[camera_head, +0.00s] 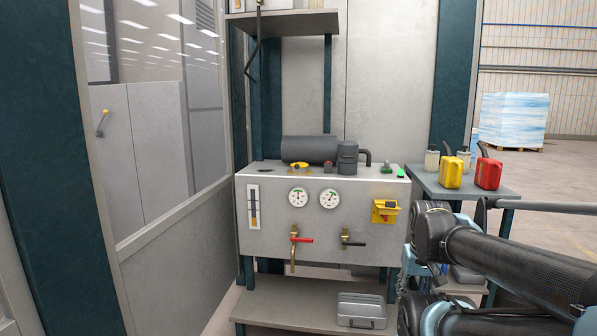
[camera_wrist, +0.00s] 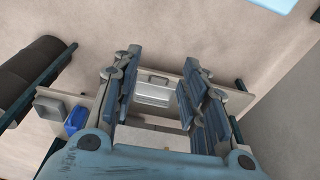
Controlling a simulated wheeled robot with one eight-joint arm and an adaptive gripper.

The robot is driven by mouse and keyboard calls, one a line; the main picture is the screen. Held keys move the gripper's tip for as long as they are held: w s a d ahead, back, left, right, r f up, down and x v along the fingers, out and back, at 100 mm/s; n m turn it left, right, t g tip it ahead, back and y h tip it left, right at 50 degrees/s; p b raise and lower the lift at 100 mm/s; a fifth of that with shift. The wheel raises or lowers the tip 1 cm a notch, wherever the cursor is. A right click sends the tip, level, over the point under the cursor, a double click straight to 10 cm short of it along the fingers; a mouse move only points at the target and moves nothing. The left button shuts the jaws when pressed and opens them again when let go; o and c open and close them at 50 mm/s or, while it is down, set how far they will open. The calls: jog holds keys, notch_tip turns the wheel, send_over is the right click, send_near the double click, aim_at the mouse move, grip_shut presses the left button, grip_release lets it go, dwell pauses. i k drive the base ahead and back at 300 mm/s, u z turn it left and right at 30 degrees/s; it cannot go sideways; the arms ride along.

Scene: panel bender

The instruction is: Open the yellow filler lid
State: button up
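The yellow filler lid (camera_head: 300,166) is small and sits on top of the grey hydraulic tank (camera_head: 262,223), in front of a dark cylindrical motor (camera_head: 309,149). It looks low and flat on the tank top; I cannot make out its hinge or catch. My gripper (camera_wrist: 157,88) shows in the wrist view with its two fingers well apart and nothing between them. It points down over the floor and the lower shelf. The lid is not in the wrist view. In the head view my arm is at the lower right, well apart from the lid, and the fingers cannot be made out.
The tank front carries two gauges (camera_head: 314,199), a red-handled valve (camera_head: 301,240) and a yellow switch box (camera_head: 385,211). A side table holds yellow (camera_head: 451,173) and red (camera_head: 488,174) canisters. A metal case (camera_head: 361,310) lies on the lower shelf. A glazed partition (camera_head: 155,110) stands left.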

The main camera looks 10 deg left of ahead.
aim_at(297, 165)
jog(key=k, duration=1.3)
jog(key=u, duration=0.4)
jog(key=i, duration=1.65)
jog(key=u, duration=0.2)
